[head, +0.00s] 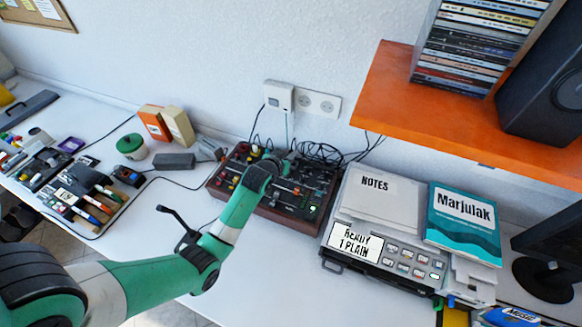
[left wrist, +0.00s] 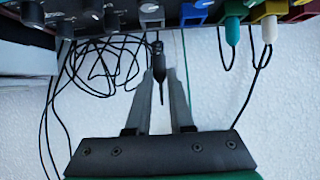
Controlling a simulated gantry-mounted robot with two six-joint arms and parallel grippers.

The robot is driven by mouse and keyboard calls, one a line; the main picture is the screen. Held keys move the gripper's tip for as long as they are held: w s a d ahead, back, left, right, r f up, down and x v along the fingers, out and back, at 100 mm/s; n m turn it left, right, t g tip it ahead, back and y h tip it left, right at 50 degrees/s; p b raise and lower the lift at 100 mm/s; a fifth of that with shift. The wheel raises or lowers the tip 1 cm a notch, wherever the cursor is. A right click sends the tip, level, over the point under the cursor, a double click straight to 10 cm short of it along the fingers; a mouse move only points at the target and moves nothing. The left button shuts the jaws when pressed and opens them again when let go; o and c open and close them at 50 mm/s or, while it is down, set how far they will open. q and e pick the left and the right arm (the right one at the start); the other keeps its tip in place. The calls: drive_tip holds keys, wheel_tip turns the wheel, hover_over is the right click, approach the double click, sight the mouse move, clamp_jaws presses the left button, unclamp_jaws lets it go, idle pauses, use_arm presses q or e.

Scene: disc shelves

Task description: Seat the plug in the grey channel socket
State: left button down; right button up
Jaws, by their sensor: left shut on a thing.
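My left gripper (head: 277,164) reaches over the mixer-like box with a dark wooden rim (head: 294,221). In the left wrist view its fingers (left wrist: 161,76) are shut on a slim black plug (left wrist: 158,66), whose cable trails back between the fingers. The plug points toward a row of coloured sockets. The grey channel socket (left wrist: 151,12) lies just beyond its tip, nearly in line, with a small gap seeming to show. A blue socket (left wrist: 196,12) is beside it. The plug is too small to make out in the head view. My right gripper is not in view.
A teal plug (left wrist: 232,30) and a white plug (left wrist: 269,29) sit in neighbouring sockets. Loose black cables (left wrist: 90,65) hang nearby. An orange shelf (head: 440,110) overhangs at the right. A grey device (head: 385,235) stands right of the box; white tabletop is free in front.

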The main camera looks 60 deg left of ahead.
use_arm(q)
drive_tip(key=shift+w+f, duration=0.15)
drive_tip(key=shift+w, duration=0.05)
drive_tip(key=shift+w+f+b, duration=0.2)
drive_tip(key=shift+f+b, duration=0.75)
drive_tip(key=shift+f, duration=0.85)
drive_tip(key=shift+f, duration=0.15)
drive_tip(key=c, duration=0.8)
unclamp_jaws()
